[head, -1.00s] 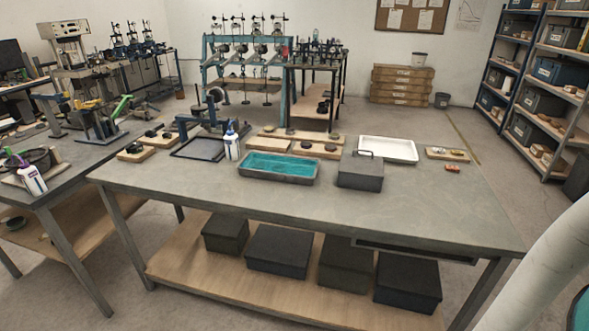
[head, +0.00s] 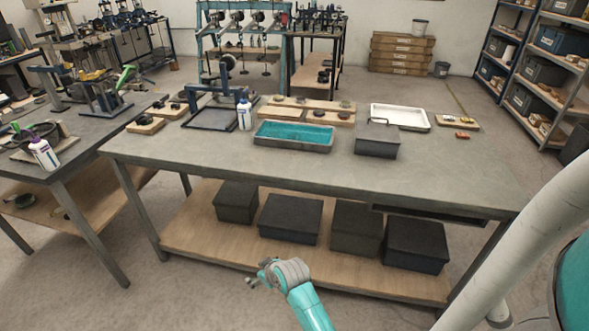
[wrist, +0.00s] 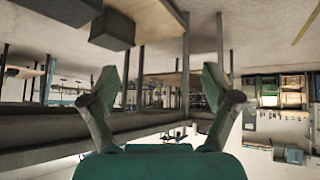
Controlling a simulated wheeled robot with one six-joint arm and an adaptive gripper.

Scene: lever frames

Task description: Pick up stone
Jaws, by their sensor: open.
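I cannot tell for sure which thing is the stone. Small dark rounded pieces (head: 318,113) sit on a wooden board at the back of the grey workbench (head: 330,168), and others lie on small boards at its back left. A small reddish-orange piece (head: 462,135) lies at the bench's right end. My gripper (head: 262,274) is low in front of the bench, near the lower shelf's front edge. In the wrist view its two fingers (wrist: 160,88) are spread wide with nothing between them. No stone can be made out there.
On the bench stand a teal-filled tray (head: 254,143), a dark handled box (head: 377,146), a white tray (head: 428,126), a white bottle (head: 244,116) and a blue frame (head: 186,118). The bench's front top is clear.

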